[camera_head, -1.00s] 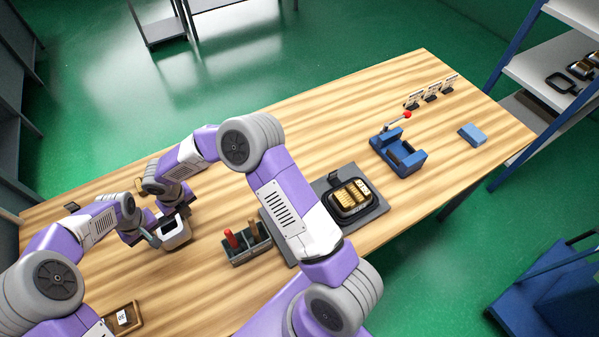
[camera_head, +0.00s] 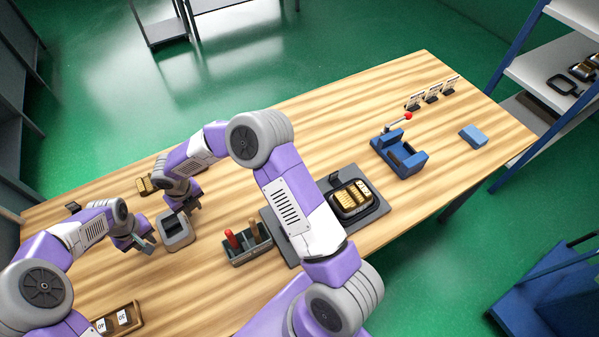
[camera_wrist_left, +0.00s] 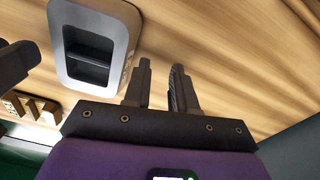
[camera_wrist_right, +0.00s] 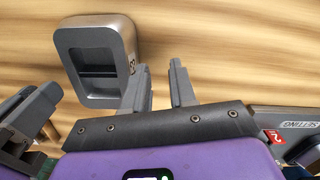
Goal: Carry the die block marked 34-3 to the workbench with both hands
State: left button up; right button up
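A grey rounded die block (camera_head: 176,236) with a dark rectangular cavity stands on the wooden workbench (camera_head: 290,130), left of the tool caddy. It also shows in the left wrist view (camera_wrist_left: 127,30) and the right wrist view (camera_wrist_right: 128,40); the marking on its side is too small to read. My left gripper (camera_head: 146,243) is just left of the block, its fingers (camera_wrist_left: 159,75) apart and empty. My right gripper (camera_head: 190,208) is just beyond the block's upper right, its fingers (camera_wrist_right: 160,72) also apart and empty. Both grippers appear clear of the block.
A caddy (camera_head: 250,257) with red and brown handles stands right of the block. Beyond are a dark mat (camera_head: 375,212) with a tray of gold pieces, a blue press (camera_head: 405,160) and a blue box (camera_head: 472,136). A wooden tray (camera_head: 138,325) lies at front left.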

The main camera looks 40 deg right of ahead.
jog(key=shift+r, duration=0.2)
pick_arm(q)
notch_tip(320, 180, up, 12)
jog(key=shift+s, duration=0.45)
pick_arm(e)
notch_tip(320, 180, up, 12)
jog(key=shift+s+f, duration=0.2)
jog(key=shift+s, duration=0.25)
